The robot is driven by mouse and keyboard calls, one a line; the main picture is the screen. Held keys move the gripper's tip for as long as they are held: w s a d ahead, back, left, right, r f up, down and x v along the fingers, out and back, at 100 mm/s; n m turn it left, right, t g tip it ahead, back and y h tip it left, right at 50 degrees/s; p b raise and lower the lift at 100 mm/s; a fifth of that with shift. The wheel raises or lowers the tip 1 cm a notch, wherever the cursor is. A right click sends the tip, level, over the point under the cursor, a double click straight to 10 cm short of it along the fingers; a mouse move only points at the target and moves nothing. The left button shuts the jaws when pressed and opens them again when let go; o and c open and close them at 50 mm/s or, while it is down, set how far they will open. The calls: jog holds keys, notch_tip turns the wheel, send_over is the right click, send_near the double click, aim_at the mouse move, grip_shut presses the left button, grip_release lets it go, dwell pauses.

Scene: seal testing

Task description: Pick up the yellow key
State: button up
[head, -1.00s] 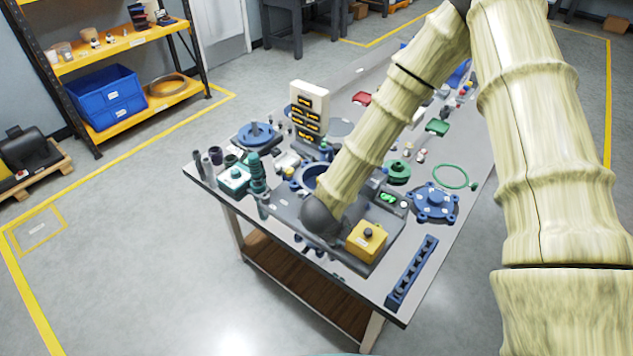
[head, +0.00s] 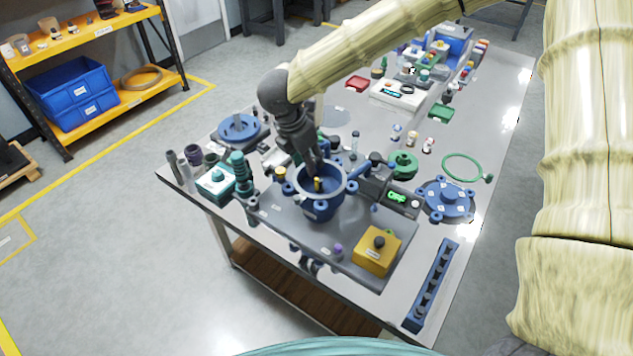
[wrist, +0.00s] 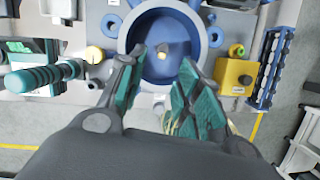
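A small yellow piece (head: 318,184) stands inside the blue bowl-like housing (head: 333,207); it is too small to tell for sure that it is the key. My gripper (head: 317,168) points down at the housing's opening. In the wrist view my gripper (wrist: 163,62) has its two teal-padded fingers apart, with nothing visible held between them. The depth gap between fingertips and yellow piece is hard to tell.
A yellow box with a black knob (head: 377,252) sits in front right of the housing. A green-lit display (head: 397,196), blue flanged cover (head: 447,200) and teal fitting (head: 241,175) stand close by. A blue slotted rail (head: 432,287) lies along the table's right edge.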

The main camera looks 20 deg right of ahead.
aim_at(316, 179)
jog(key=shift+s+p+x, duration=0.1)
jog(key=shift+p+x, duration=0.5)
jog(key=shift+x, duration=1.4)
jog(key=shift+s+p+x, duration=0.15)
jog(key=shift+p+x, duration=0.45)
jog(key=shift+x, duration=1.35)
jog(key=shift+d, duration=0.1)
grip_shut()
